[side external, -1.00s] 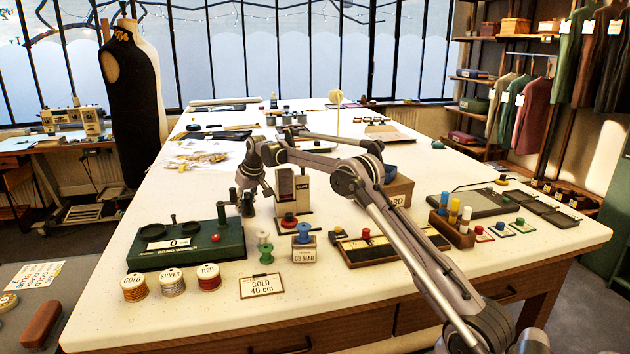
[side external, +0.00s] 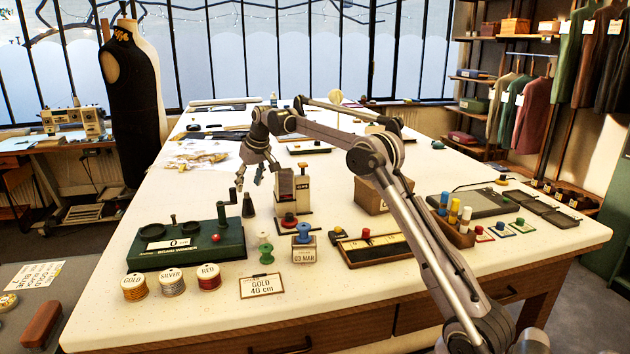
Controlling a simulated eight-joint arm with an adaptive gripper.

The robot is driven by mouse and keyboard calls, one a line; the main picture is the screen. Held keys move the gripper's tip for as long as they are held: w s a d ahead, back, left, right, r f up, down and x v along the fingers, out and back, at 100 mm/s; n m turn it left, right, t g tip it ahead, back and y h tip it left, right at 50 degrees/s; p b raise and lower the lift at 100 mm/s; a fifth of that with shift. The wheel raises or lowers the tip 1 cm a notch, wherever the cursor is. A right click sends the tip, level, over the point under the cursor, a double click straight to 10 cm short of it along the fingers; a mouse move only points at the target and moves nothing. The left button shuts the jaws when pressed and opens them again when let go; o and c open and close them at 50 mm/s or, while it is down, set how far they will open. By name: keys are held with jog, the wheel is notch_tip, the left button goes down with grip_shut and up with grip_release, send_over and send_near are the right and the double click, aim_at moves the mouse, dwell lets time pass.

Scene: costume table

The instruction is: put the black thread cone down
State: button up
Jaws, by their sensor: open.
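The black thread cone (side external: 248,206) stands upright on the white table, just right of the green braid winder (side external: 186,245). My gripper (side external: 257,177) is above the cone and slightly to its right. It is open and empty, and its fingers look clear of the cone.
A boxed dispenser (side external: 292,188) with a red knob at its base stands right of the cone. Green and blue spools, the gold, silver and red reels (side external: 171,281) and a "GOLD 40 cm" card (side external: 261,285) are in front. A cardboard box (side external: 371,195) is farther right.

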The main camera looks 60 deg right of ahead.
jog(key=s+a+r+n+t, duration=0.1)
jog(key=s+a+r, duration=0.3)
jog(key=s+a, duration=0.45)
jog(key=s+a+r, duration=0.4)
jog(key=s+a, duration=0.4)
jog(key=a, duration=0.1)
jog(key=s+a+f, duration=0.2)
jog(key=s+f, duration=0.1)
jog(key=s, duration=0.3)
jog(key=s+a+f+n+t, duration=0.1)
jog(key=s+a+f, duration=0.2)
jog(key=s, duration=0.3)
jog(key=s+a+f+y, duration=0.1)
jog(key=s+a+f, duration=0.2)
jog(key=s+f, duration=0.2)
jog(key=shift+s+a+f+n+t, duration=0.25)
jog(key=shift+s+n+t, duration=0.15)
jog(key=shift+s, duration=0.55)
